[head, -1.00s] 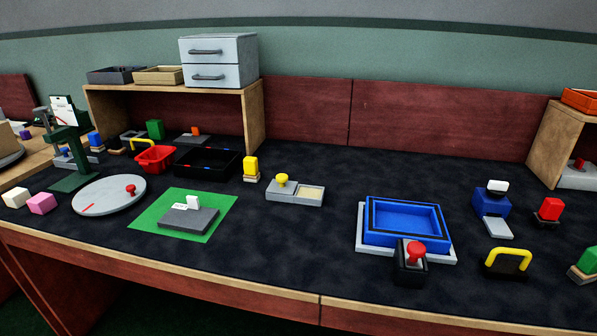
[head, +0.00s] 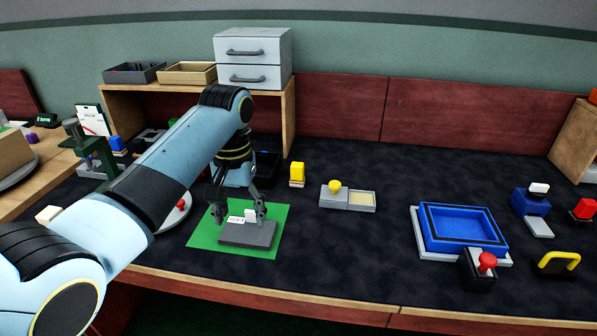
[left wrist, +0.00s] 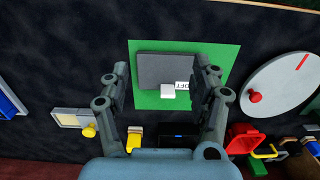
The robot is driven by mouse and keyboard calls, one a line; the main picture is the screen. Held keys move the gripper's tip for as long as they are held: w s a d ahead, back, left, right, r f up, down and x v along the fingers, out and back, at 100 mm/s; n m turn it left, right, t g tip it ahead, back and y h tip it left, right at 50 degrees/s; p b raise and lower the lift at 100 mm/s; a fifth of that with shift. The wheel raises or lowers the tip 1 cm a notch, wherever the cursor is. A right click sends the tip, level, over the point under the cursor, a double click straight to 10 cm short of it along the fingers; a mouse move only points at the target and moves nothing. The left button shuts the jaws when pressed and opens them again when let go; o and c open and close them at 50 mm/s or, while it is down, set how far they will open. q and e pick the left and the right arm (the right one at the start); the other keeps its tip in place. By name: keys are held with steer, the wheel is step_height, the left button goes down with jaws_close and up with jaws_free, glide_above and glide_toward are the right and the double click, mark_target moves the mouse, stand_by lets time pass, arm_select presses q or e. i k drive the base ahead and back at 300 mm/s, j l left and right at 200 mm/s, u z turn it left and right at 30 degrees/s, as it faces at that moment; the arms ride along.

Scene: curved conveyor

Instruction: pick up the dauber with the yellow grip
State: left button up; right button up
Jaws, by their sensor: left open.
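A round yellow grip (head: 335,186), seemingly the dauber's, stands in a grey holder (head: 333,199) with a beige pad on its right side. In the left wrist view the yellow grip (left wrist: 89,131) is at lower left, outside my fingers. My left gripper (head: 240,210) is open and empty above the dark grey plate (head: 248,234) on the green mat (head: 275,245), left of the holder. In the left wrist view my open fingers (left wrist: 163,75) frame a small white block (left wrist: 167,91) and a lettered white card (left wrist: 183,86). The dauber's lower end is hidden in its holder.
A blue tray (head: 430,232) and red-knobbed black holder (head: 476,270) are to the right. My left arm hides much of the turntable (head: 180,213). The dark table between holder and blue tray is clear.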

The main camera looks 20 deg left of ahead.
mark_target(297, 179)
steer(key=i, duration=0.95)
